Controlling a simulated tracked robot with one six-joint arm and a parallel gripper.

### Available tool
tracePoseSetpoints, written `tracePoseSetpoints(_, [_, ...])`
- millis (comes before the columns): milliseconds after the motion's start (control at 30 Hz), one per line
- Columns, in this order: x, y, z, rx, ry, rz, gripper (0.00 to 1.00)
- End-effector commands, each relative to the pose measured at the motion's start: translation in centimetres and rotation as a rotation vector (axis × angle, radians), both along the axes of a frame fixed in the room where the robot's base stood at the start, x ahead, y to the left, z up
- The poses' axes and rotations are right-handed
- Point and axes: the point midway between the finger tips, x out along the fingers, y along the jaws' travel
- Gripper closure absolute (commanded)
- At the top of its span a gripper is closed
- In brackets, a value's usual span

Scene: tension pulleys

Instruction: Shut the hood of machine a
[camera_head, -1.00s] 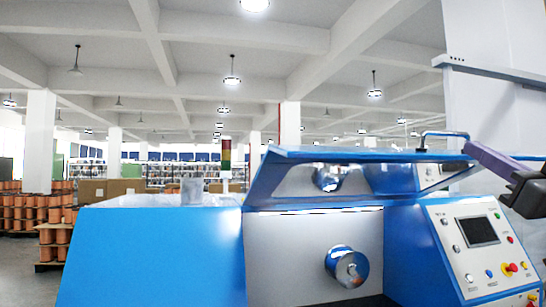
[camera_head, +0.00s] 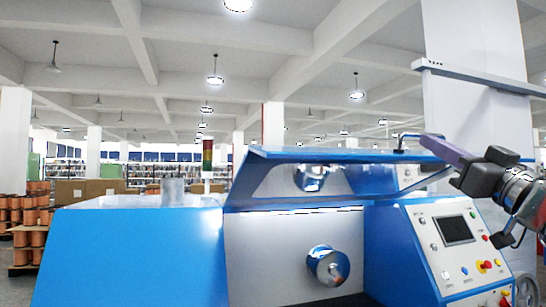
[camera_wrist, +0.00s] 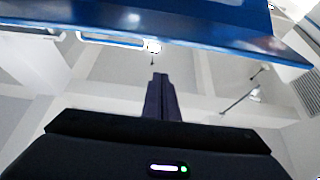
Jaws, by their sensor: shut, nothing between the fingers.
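Machine a (camera_head: 140,255) is a large blue machine with a grey front panel. Its blue hood (camera_head: 345,156) stands partly raised, with a gap below it where a silver pulley shows. A bent bar handle (camera_head: 402,137) sits on the hood's upper right. My gripper (camera_head: 428,141), with purple fingers, is shut and empty at the right end of the hood, by the handle. I cannot tell whether it touches. In the wrist view the shut fingers (camera_wrist: 160,85) point up toward the blue hood (camera_wrist: 200,22), and a pale handle (camera_wrist: 105,39) shows along its edge.
A control panel (camera_head: 456,240) with a screen and buttons is at the right, below my arm. A silver pulley (camera_head: 327,265) sticks out of the front. A white column (camera_head: 470,120) with a rail stands behind. Copper spools (camera_head: 30,225) are stacked at the far left.

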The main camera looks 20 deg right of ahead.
Motion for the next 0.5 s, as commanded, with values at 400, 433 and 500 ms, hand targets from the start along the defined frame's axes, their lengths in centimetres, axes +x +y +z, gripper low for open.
tracePoseSetpoints(400, [3.9, 0.1, 2.2, 0.0, -0.001, 0.001, 1.0])
tracePoseSetpoints(433, [4.1, 0.1, 2.3, 0.0, -0.001, 0.001, 1.0])
tracePoseSetpoints(500, [4.6, 0.1, 2.6, 0.0, -0.001, 0.0, 1.0])
